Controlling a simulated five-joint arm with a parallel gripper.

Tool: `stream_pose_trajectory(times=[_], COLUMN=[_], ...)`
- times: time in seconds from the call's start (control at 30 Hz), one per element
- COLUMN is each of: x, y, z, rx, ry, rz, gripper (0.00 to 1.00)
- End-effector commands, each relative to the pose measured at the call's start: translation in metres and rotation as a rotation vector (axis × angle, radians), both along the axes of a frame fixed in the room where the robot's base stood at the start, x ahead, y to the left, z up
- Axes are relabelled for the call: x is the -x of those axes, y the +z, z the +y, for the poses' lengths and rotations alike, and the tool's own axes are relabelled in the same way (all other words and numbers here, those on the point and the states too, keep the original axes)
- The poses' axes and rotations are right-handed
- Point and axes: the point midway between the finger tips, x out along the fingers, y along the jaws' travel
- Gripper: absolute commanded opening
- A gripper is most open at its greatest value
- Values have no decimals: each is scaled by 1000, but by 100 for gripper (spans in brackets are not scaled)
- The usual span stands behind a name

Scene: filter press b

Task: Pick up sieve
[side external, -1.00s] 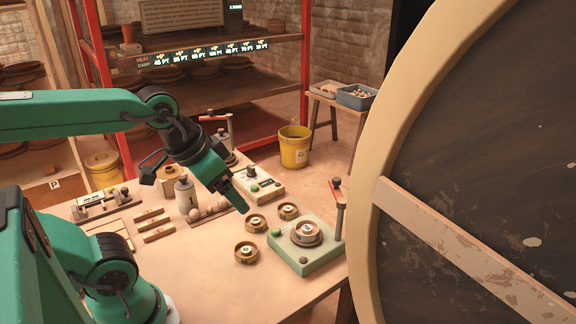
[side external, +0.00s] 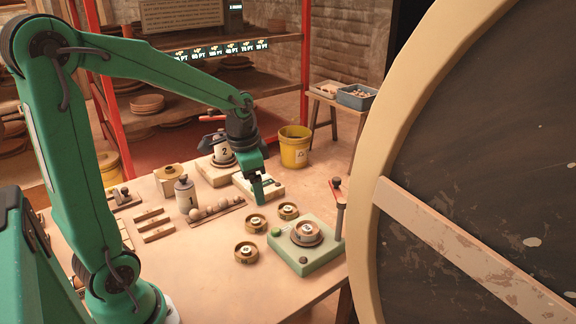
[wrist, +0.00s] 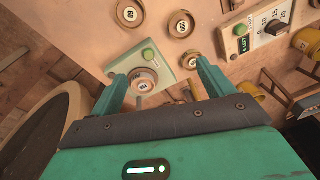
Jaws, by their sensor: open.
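Several small round brass sieves with white numbered labels lie on the table. One sieve (side external: 255,222) is nearest my gripper, with another sieve (side external: 288,211) to its right and a third sieve (side external: 246,252) in front. A further round sieve-like piece (side external: 306,232) sits on a pale green press base (side external: 307,260); it also shows between my fingers in the wrist view (wrist: 143,80). My gripper (side external: 259,202) points down, open and empty, just behind the loose sieves. In the wrist view, my gripper (wrist: 162,72) has its fingers spread apart.
A red-handled post (side external: 338,205) stands at the press's right. A cream control box (side external: 262,187) is behind my gripper. A bottle (side external: 186,193) and wooden blocks stand left. A big round wheel (side external: 450,160) fills the right. The table's front is clear.

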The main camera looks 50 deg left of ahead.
Motion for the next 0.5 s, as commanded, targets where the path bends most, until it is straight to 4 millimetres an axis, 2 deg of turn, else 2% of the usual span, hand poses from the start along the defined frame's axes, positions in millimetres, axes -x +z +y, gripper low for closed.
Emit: stream_pose_trajectory(times=[0.3,0.5], x=[-23,-29], y=[-54,-79], z=[41,58], rx=[14,27], ry=[-94,-139], rz=[109,151], gripper=[81,81])
